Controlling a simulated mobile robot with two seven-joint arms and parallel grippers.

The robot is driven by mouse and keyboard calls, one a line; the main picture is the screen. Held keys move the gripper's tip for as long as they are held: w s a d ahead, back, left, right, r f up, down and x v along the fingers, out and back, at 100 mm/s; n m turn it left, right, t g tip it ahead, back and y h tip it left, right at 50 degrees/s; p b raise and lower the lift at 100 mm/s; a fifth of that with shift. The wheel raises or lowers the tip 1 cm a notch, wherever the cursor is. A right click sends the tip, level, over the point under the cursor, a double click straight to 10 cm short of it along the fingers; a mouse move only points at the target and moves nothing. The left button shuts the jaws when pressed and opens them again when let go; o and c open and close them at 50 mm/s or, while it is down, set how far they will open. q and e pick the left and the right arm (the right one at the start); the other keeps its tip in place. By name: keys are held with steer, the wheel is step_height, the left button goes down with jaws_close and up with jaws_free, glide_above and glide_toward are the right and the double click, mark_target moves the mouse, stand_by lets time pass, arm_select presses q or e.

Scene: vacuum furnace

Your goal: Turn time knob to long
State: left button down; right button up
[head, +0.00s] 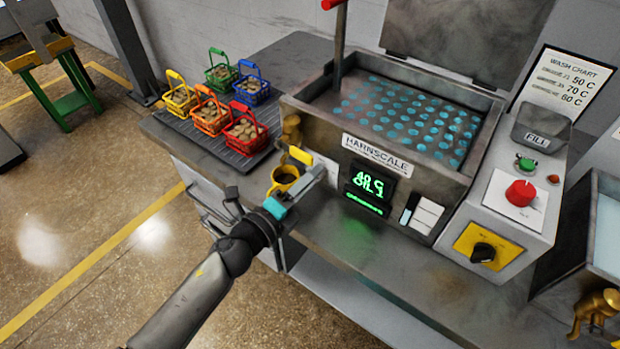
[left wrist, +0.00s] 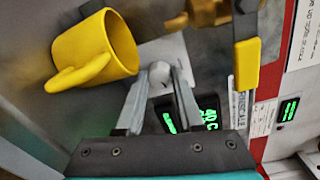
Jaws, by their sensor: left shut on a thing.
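A pale round knob (left wrist: 160,73) on a white plate (left wrist: 175,52) shows in the left wrist view, between the fingers of my left gripper (left wrist: 158,82). The gripper is shut on this knob. In the head view my left gripper (head: 314,176) is at the lower left of the machine's front, beside the green display (head: 368,188). There it hides the knob, and only part of its white plate (head: 322,163) shows. I cannot read any marks around the knob or tell where it points. My right gripper is not in view.
A yellow mug (left wrist: 95,50) stands close beside the left gripper. A brass valve with a yellow handle (left wrist: 247,65) is on its other side. Coloured baskets (head: 242,132) stand on the left. A red knob (head: 520,192) and a black knob (head: 483,252) are on the right panel.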

arm_select(q)
steer(key=c, duration=0.5)
jaws_free()
steer(key=shift+c, duration=0.2)
steer(key=shift+s, duration=0.1)
steer(key=f+b+v, duration=0.1)
steer(key=v, duration=1.4)
steer(key=shift+r, duration=0.45)
steer(key=shift+a, duration=0.1)
